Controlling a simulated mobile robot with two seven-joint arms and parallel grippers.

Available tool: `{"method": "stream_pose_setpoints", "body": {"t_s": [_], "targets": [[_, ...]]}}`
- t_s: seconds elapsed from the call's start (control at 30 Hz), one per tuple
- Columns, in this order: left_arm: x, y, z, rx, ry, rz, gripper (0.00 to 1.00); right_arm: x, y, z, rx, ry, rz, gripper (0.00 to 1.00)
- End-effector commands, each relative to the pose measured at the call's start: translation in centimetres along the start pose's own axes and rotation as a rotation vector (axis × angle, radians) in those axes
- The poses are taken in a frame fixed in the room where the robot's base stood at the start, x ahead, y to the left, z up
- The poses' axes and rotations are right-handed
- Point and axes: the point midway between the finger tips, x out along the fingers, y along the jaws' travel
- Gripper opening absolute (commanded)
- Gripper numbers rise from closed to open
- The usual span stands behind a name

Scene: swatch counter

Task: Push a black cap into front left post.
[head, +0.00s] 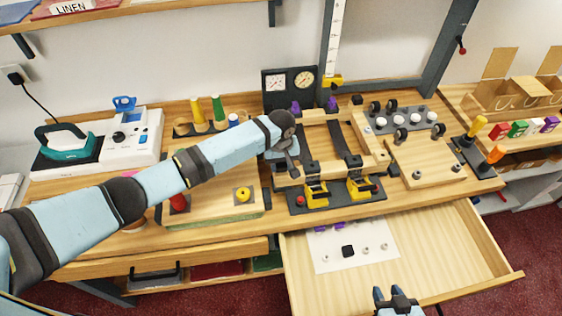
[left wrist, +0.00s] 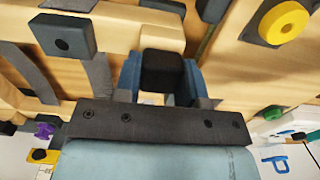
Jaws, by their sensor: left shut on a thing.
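My left gripper (head: 291,166) is at the front left corner of the wooden frame (head: 330,172). In the left wrist view its blue fingers (left wrist: 162,78) are shut on a black cap (left wrist: 163,68). The front left post is mostly hidden by the gripper and cap, so I cannot tell whether they touch. Another black cap (head: 348,251) lies on the white sheet in the drawer. My right gripper (head: 388,293) is open and empty at the drawer's front.
Yellow clamps (head: 316,190) stand along the frame's front and purple ones behind it. A board with a yellow knob (head: 243,194) lies to the left, also seen in the left wrist view (left wrist: 284,22). The open drawer (head: 440,245) has bare room at right.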

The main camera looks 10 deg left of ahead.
Motion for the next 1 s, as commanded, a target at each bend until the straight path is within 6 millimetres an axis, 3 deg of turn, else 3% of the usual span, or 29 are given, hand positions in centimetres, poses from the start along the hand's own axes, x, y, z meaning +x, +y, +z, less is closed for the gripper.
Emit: {"method": "stream_pose_setpoints", "body": {"t_s": [1.0], "targets": [[0.5,0.06,-0.01,0.001,0.0,0.0,0.15,0.02,0.01,0.01,0.0,0.0,0.0,0.38]]}}
